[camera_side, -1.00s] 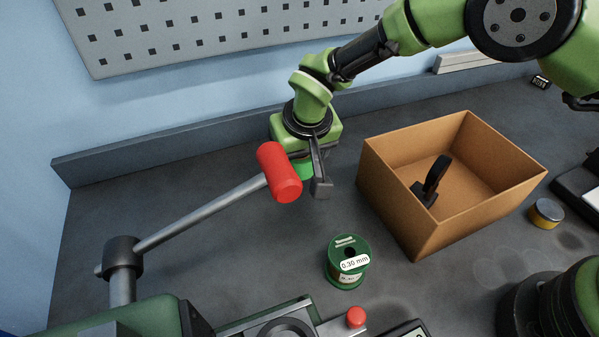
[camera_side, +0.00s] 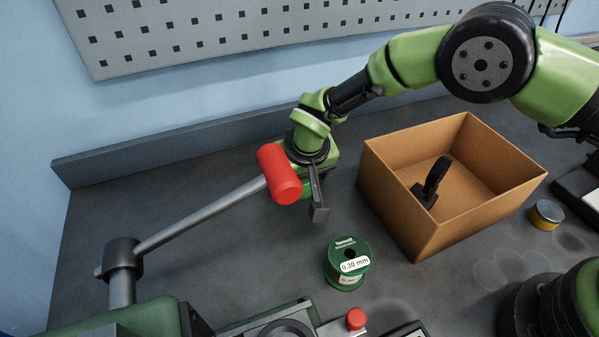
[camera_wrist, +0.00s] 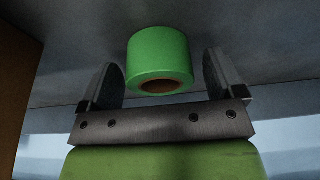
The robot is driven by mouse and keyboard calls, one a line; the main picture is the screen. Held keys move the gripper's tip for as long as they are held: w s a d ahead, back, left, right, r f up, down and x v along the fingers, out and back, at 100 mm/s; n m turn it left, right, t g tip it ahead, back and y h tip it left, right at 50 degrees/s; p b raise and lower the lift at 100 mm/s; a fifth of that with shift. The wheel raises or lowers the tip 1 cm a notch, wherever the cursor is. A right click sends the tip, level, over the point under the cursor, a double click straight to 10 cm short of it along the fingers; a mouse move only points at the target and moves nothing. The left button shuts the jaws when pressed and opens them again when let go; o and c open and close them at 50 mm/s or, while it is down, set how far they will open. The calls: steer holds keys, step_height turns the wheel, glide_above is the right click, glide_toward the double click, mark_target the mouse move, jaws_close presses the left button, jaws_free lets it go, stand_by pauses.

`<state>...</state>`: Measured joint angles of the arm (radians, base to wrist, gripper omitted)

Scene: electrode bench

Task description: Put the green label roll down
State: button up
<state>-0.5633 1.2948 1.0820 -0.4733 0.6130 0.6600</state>
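The green label roll (camera_wrist: 158,58) is a bright green cylinder with a brown core. In the wrist view it sits between the two fingers of my gripper (camera_wrist: 164,80), with a gap on each side, so the gripper looks open around it. In the side view my gripper (camera_side: 308,200) is low over the bench, and only a sliver of the roll (camera_side: 307,187) shows beside the near finger. The red lever knob hides the rest. I cannot tell whether the roll's far end touches the bench.
The red knob (camera_side: 279,174) on a grey lever is in front of my gripper in this view. A cardboard box (camera_side: 400,205) holding a black item stands to the right. A dark green wire spool (camera_side: 347,264) stands nearer. Bare bench (camera_side: 225,255) lies below the lever.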

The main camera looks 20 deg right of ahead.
steer(key=shift+r, duration=0.15)
steer(key=v, duration=1.1)
steer(key=s+d+r+m+t+y, duration=0.1)
steer(key=s+d+r, duration=0.3)
steer(key=d+r, duration=0.4)
steer(key=s+d+r+m, duration=0.1)
steer(key=s+d+r, duration=0.4)
steer(key=r, duration=0.5)
steer(key=s+d+m+t, duration=0.1)
steer(key=s+d, duration=0.2)
steer(key=s, duration=0.3)
steer(key=s+d+r+m+t+y, duration=0.1)
steer(key=s+d, duration=0.2)
steer(key=s, duration=0.4)
steer(key=shift+d+r+t, duration=0.15)
steer(key=shift+r+t, duration=0.05)
steer(key=shift+t, duration=0.2)
